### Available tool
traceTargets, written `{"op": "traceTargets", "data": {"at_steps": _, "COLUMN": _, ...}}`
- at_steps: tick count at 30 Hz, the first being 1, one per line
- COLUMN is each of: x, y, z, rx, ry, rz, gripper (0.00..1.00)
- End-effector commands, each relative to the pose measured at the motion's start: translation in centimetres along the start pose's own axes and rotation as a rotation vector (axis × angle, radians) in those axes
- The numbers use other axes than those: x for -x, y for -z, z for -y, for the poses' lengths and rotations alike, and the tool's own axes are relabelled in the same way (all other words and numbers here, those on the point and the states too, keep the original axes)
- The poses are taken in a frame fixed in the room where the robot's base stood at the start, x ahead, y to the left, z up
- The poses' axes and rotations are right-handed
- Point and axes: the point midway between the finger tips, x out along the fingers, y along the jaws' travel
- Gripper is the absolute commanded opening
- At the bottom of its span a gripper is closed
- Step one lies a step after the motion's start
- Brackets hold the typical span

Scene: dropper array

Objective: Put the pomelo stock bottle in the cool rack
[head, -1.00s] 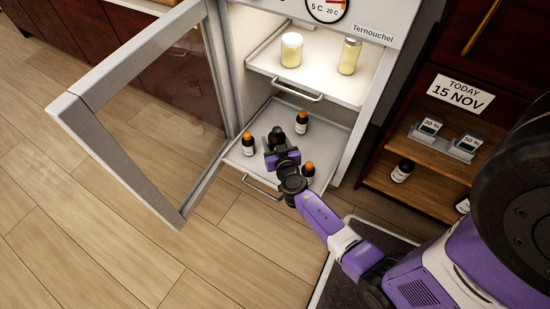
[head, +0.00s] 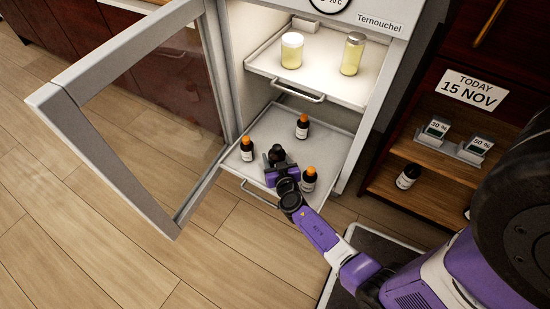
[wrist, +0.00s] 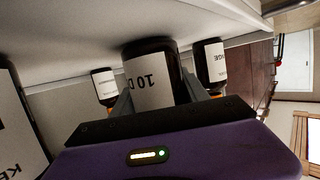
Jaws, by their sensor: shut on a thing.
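In the wrist view the held bottle (wrist: 150,85) sits between the fingers. Its pale label shows "10" upside down; no name is readable. I cannot tell whether its base touches the shelf. Orange-capped brown bottles stand around it: one to the left (head: 246,149), one behind (head: 302,126) and one to the right (head: 309,180), close to my gripper.
The upper shelf (head: 325,85) holds two pale yellow containers, a jar (head: 291,52) and a taller bottle (head: 353,55). The glass door (head: 130,110) stands open at left. At right, a wooden shelf (head: 430,190) holds a dark bottle (head: 407,177) and percent signs (head: 463,146).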

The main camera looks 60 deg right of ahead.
Motion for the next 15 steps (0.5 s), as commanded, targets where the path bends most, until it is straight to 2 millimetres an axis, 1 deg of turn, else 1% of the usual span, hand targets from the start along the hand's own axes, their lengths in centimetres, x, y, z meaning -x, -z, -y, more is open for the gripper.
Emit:
{"op": "traceTargets", "data": {"at_steps": 4, "x": -0.15, "y": -0.31, "z": 0.02, "rx": 0.001, "ry": 0.0, "rz": -0.002, "gripper": 0.0}}
{"op": "traceTargets", "data": {"at_steps": 5, "x": -0.09, "y": -0.3, "z": 0.0, "rx": 0.001, "ry": 0.0, "rz": 0.0, "gripper": 0.56}}
{"op": "traceTargets", "data": {"at_steps": 7, "x": -0.08, "y": -0.26, "z": 0.0, "rx": 0.001, "ry": 0.0, "rz": 0.0, "gripper": 0.7}}
{"op": "traceTargets", "data": {"at_steps": 8, "x": -0.08, "y": -0.26, "z": 0.0, "rx": 0.001, "ry": 0.0, "rz": 0.0, "gripper": 0.74}}
{"op": "traceTargets", "data": {"at_steps": 15, "x": -0.07, "y": -0.26, "z": 0.0, "rx": 0.001, "ry": 0.0, "rz": 0.0, "gripper": 0.74}}
